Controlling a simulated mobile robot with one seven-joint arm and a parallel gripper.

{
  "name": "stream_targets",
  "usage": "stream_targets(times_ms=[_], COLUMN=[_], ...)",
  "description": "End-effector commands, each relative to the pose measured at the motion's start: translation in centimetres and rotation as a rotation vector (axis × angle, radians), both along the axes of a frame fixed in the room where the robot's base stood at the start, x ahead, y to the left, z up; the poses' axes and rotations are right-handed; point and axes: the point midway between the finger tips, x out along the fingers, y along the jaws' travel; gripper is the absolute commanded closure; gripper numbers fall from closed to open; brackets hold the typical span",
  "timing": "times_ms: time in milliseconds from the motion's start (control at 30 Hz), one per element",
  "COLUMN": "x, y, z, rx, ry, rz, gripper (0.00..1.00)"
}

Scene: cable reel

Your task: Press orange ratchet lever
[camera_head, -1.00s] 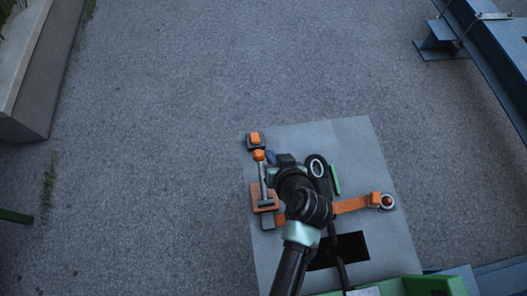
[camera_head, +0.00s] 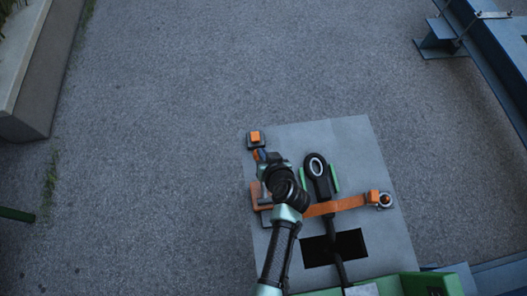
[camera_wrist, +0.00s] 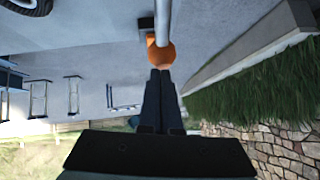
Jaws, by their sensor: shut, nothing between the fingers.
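The ratchet lever is a grey rod with an orange knob (camera_wrist: 160,52) at its end; in the head view a little of the orange knob (camera_head: 257,155) shows beside my gripper, and most of the rod is hidden under my arm. The orange ratchet body (camera_head: 257,193) sits at the left side of the grey plate, partly covered. My gripper (camera_wrist: 160,71) is shut and empty. Its fingertips are right at the orange knob in the wrist view, touching or nearly so; I cannot tell which. In the head view my gripper (camera_head: 264,156) is over the lever's knob end.
A small orange-topped block (camera_head: 255,138) stands at the far left corner.

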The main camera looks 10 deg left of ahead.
Motion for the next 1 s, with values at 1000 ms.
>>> stream_targets(times_ms=[1000], x=[3.1], y=[1.3], z=[-5.6], rx=[-0.127], ry=[0.307], rz=[0.001], gripper=[1.00])
